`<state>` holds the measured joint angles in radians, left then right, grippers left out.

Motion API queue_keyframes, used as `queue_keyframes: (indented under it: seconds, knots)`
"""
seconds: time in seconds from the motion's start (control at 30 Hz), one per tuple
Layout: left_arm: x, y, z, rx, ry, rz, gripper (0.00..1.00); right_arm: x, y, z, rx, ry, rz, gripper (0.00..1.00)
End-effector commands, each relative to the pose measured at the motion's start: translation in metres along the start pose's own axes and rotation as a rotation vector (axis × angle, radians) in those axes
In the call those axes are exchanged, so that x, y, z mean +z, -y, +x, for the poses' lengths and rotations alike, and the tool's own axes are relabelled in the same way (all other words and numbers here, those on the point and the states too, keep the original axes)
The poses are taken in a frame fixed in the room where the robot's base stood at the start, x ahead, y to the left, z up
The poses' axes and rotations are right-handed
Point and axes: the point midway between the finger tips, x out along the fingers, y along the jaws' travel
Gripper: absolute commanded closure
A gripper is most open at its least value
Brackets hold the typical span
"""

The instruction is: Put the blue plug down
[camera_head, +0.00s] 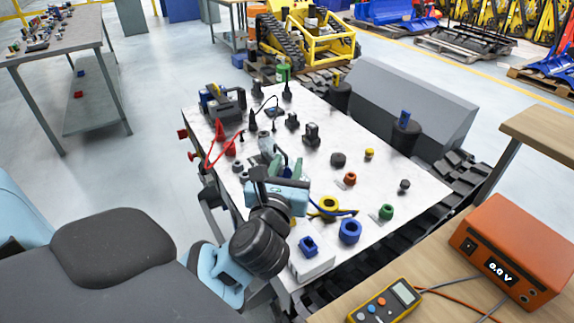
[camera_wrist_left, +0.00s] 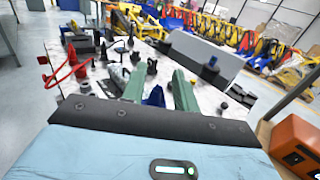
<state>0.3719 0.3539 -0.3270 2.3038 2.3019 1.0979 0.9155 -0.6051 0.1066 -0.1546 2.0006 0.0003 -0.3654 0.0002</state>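My left gripper (camera_head: 284,164) is over the middle of the white worktable (camera_head: 390,196), its green fingers pointing away from the head camera. In the left wrist view, a blue piece, taken as the blue plug (camera_wrist_left: 155,97), sits between the two fingers (camera_wrist_left: 158,72) close to the palm. It fills most of the gap, and the fingers look closed on it. Another blue part (camera_head: 308,245) sits on a white block at the near edge. My right gripper is not in view.
Black plugs (camera_head: 311,134) and a red cable (camera_head: 209,154) are beyond and left. An orange power supply (camera_head: 515,252) and a yellow meter (camera_head: 385,302) are on the near-right bench.

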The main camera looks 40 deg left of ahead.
Motion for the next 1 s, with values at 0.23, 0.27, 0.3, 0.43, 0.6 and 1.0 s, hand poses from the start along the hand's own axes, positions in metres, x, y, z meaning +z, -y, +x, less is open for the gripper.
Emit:
queue_keyframes:
  seconds: [0.23,0.27,0.3,0.43,0.6,1.0]
  knots:
    - [0.000,0.000,0.000,0.000,0.000,0.000,0.67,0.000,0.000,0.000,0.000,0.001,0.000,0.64]
    - [0.001,0.000,0.000,0.000,0.000,0.000,0.67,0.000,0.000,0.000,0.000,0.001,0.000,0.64]
    - [0.001,0.000,0.000,0.000,0.001,0.000,0.67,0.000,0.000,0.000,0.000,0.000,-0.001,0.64]
    - [0.013,0.000,0.000,-0.001,0.005,-0.002,0.67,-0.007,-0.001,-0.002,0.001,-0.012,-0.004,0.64]
    - [0.010,0.001,-0.025,-0.003,-0.005,-0.003,0.67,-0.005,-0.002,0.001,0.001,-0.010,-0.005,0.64]
    - [0.015,0.000,-0.097,0.000,-0.001,-0.001,0.67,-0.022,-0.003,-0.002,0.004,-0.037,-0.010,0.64]
